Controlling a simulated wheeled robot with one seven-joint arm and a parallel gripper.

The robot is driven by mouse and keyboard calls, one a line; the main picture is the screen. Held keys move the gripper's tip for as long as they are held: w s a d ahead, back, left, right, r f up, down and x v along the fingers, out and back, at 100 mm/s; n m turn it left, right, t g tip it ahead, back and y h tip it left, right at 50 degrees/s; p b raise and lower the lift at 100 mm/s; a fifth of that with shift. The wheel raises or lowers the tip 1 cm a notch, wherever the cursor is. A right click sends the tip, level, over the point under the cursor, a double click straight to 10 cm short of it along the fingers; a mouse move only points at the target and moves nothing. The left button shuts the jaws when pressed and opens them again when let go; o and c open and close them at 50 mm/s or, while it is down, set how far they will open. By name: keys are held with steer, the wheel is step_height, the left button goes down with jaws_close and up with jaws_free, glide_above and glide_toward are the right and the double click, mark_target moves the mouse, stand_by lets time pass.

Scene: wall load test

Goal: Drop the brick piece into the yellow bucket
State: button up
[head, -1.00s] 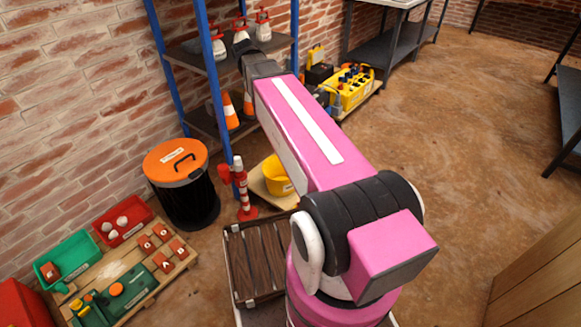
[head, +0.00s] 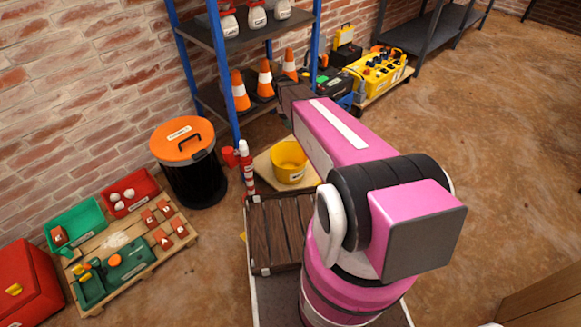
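The yellow bucket (head: 289,172) stands on a light wooden board just left of my pink arm, and I see no brick inside it. Several red brick pieces (head: 164,208) with pale labels lie on a wooden pallet at the left. One more brick piece (head: 58,236) lies in the green bin (head: 80,220) at the pallet's far left. I cannot tell which piece the task means.
A black bin with an orange lid (head: 181,140) stands between pallet and shelf. A red-and-white post (head: 246,165) stands beside the bucket. The blue-framed shelf (head: 222,45) holds white bottles and orange cones (head: 265,80). A dark slatted crate (head: 281,230) is close in front. Open floor lies right.

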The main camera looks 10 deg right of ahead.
step_height(320, 180, down, 19)
steer(key=m, duration=0.1)
steer(key=shift+f+m+g, duration=0.2)
steer(key=shift+m+g, duration=0.1)
steer(key=shift+s, duration=0.1)
steer(key=o, duration=1.3)
steer(key=shift+y, duration=0.3)
steer(key=v, duration=1)
steer(key=shift+a+r, duration=0.1)
steer(key=shift+r, duration=0.3)
